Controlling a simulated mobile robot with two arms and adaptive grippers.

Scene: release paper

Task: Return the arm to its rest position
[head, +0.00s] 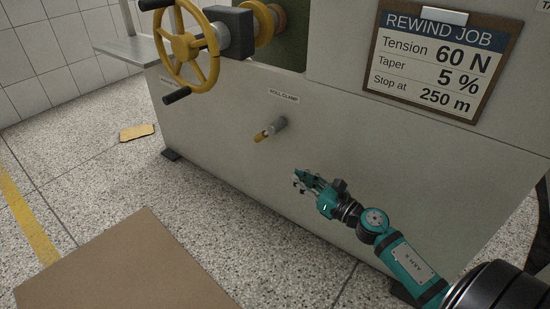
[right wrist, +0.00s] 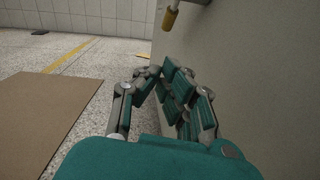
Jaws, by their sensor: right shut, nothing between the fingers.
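My right arm comes in from the lower right in the head view, with its teal gripper (head: 302,182) in front of the grey machine's panel. The gripper is shut and empty, and it is below and to the right of the roll clamp knob (head: 270,130). In the right wrist view the gripper's fingers (right wrist: 152,80) close toward each other with nothing between them, beside the machine wall. The knob's yellow end (right wrist: 170,19) shows at the top of that view, apart from the fingers. My left gripper is not in view.
The grey machine (head: 225,150) fills the middle and right, with a yellow handwheel (head: 187,45) and a rewind job clipboard (head: 440,60) on it. A brown board (head: 125,270) lies at lower left. A small yellow piece (head: 137,132) lies on the speckled floor.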

